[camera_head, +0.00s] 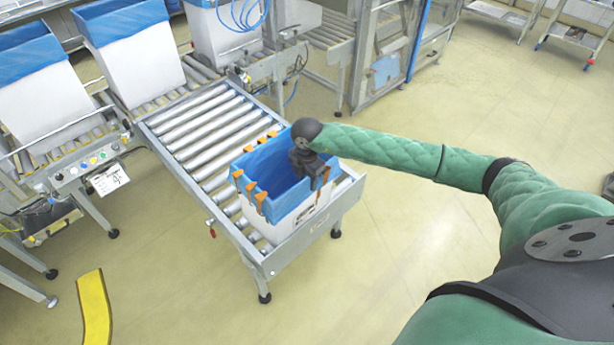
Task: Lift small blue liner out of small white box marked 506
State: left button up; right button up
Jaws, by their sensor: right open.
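A small white box (284,228) stands upright near the front end of a roller conveyor. Dark print shows on its near side, too small to read. A blue liner (262,165) lines the box and is folded over its rim. Several orange clips (249,190) sit along the rim at the left, back and right. My right gripper (313,178), at the end of the green-sleeved arm, is open at the right part of the box rim and points down. It covers part of the liner and rim there; I cannot tell whether it touches them. My left gripper is not in view.
The roller conveyor (205,128) has metal side rails and free rollers behind the box. Larger white boxes with blue liners (130,60) stand on another conveyor at the back left. A yellow floor strip (94,308) lies at lower left. The floor right of the conveyor is clear.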

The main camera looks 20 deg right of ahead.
grip_shut()
jog(key=shift+r+p, duration=0.5)
jog(key=shift+r, duration=0.65)
jog(key=shift+r+p, duration=1.05)
jog(key=shift+r, duration=4.9)
notch_tip(320, 180, up, 14)
